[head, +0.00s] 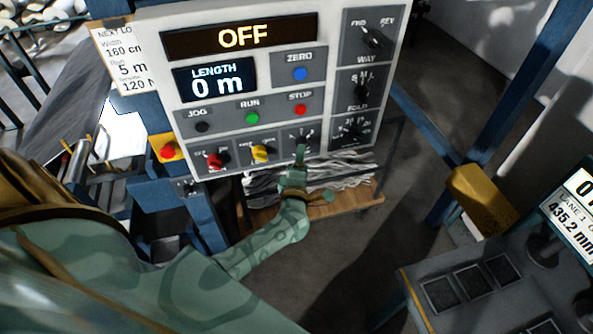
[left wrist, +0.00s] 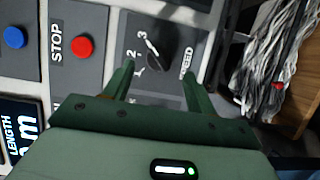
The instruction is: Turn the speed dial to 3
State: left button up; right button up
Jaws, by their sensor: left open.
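The dial (left wrist: 158,55) is a black knob with white 1, 2 and 3 marks around one side, in the left wrist view. In the head view it sits at the lower middle of the grey control panel (head: 228,112), and its scale plate (head: 296,136) is partly covered by my gripper. My left gripper (left wrist: 158,72) is open, with one green finger on each side of the dial; I cannot tell whether they touch it. The gripper also shows in the head view (head: 301,156).
The panel's display (head: 245,38) reads OFF. A red knob (head: 216,160) and yellow knob (head: 260,152) are left of the dial. The red stop button (head: 300,110) is above it, and several black selectors (head: 373,37) are at the right.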

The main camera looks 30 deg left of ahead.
pick_arm(q)
jog(key=b+v, duration=0.1)
jog(key=v, duration=1.1)
